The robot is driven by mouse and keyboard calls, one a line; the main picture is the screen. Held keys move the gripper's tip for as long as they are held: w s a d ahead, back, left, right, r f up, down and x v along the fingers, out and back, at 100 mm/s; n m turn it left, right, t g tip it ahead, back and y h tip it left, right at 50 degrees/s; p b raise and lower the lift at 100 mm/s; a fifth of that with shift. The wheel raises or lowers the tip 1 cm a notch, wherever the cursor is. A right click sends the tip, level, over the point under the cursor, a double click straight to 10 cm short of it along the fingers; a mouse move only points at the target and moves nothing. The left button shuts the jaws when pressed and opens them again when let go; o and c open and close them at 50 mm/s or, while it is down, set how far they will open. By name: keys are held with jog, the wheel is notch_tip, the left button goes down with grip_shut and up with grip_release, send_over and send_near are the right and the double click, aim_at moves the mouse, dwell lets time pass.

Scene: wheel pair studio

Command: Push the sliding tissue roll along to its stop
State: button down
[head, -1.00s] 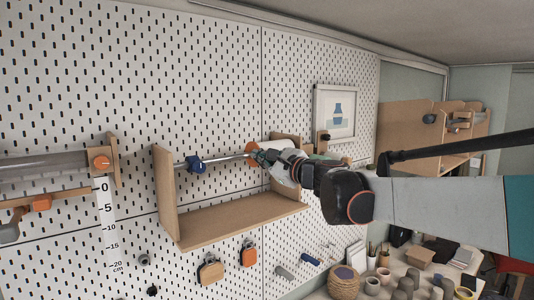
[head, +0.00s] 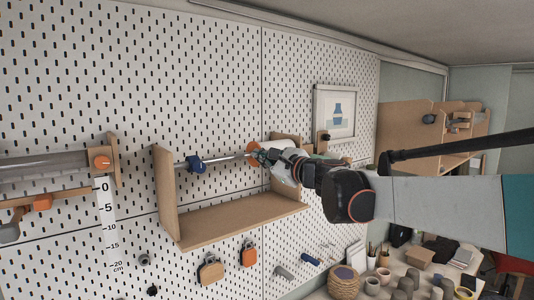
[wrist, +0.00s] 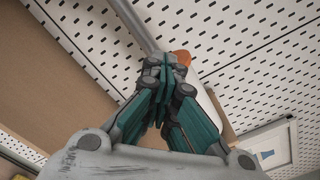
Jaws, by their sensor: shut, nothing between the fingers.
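A white tissue roll (head: 279,146) sits on a metal rod (head: 225,159) towards its right end, partly hidden behind my gripper. An orange disc (head: 253,147) is at the roll's left end; it also shows in the wrist view (wrist: 181,57). A blue stop-like piece (head: 196,164) is on the rod near the left side panel. My gripper (head: 262,156) is shut and empty, its tips close to the rod and orange disc. In the wrist view the fingertips (wrist: 157,66) overlap the rod beside the disc. I cannot tell whether they touch the disc.
A wooden shelf (head: 235,220) lies below the rod, with side panels at both ends. A ruler (head: 106,225) and another rail fixture (head: 45,165) are at left. A framed picture (head: 335,113) hangs at right. Pegboard above is clear.

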jog(key=shift+w+d, duration=0.1)
jog(key=shift+w, duration=0.05)
dwell(0.3)
jog(key=shift+s+a, duration=0.45)
jog(key=shift+a, duration=0.2)
jog(key=v, duration=0.7)
jog(key=shift+s+d, duration=0.2)
jog(key=shift+s, duration=0.05)
jog(key=shift+f, duration=0.2)
